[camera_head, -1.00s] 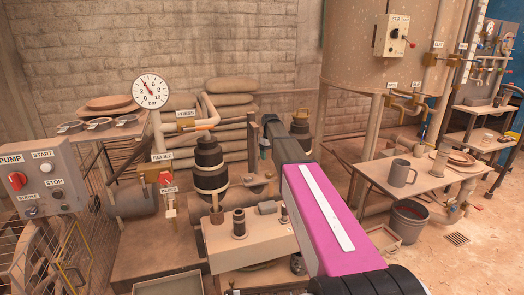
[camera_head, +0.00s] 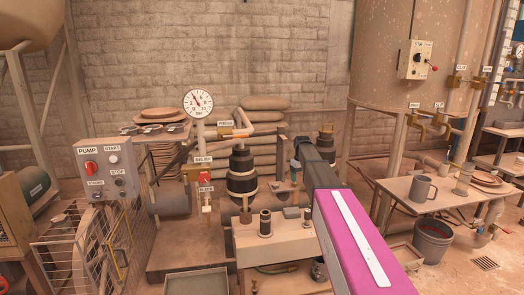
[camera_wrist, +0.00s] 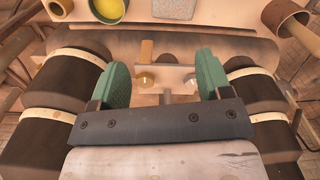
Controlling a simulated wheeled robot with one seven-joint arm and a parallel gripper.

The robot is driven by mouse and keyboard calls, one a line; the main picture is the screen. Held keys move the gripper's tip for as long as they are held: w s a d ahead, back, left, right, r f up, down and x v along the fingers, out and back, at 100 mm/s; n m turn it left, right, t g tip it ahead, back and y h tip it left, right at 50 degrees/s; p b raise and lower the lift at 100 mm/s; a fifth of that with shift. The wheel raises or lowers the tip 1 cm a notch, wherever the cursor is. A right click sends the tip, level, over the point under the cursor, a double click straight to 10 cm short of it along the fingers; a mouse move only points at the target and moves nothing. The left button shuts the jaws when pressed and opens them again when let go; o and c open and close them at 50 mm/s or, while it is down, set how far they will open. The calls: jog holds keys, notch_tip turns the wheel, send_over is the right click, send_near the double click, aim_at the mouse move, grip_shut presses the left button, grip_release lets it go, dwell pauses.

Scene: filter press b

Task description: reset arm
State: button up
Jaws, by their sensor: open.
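My gripper (camera_head: 294,166) reaches out at the end of my arm over the press and pump assembly, with one greenish finger showing in the head view. In the wrist view my gripper (camera_wrist: 163,80) is open, its two green pads apart with nothing held between them. Below and beyond the pads is a small brown T-shaped fitting (camera_wrist: 147,52) with a round metal end. It does not appear gripped; whether a pad touches it I cannot tell.
Banded black cylinders flank my gripper: a left one (camera_wrist: 62,85) and a right one (camera_wrist: 258,95). In the head view stand a pump panel (camera_head: 107,170), a pressure gauge (camera_head: 198,103), a red relief valve (camera_head: 205,175) and, right, a table (camera_head: 400,196) with a grey mug (camera_head: 419,188).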

jog(key=s+f+m, duration=0.1)
jog(key=s+f, duration=0.4)
jog(key=s, duration=0.7)
jog(key=s+f+m, duration=0.2)
jog(key=s+f, duration=0.4)
jog(key=s, duration=0.6)
jog(key=s+f+m, duration=0.1)
jog(key=s+f, duration=0.5)
jog(key=s, duration=0.6)
jog(key=shift+s+f+m, duration=0.15)
jog(key=shift+s+m, duration=0.2)
jog(key=shift+m, duration=0.05)
jog(key=shift+a, duration=0.1)
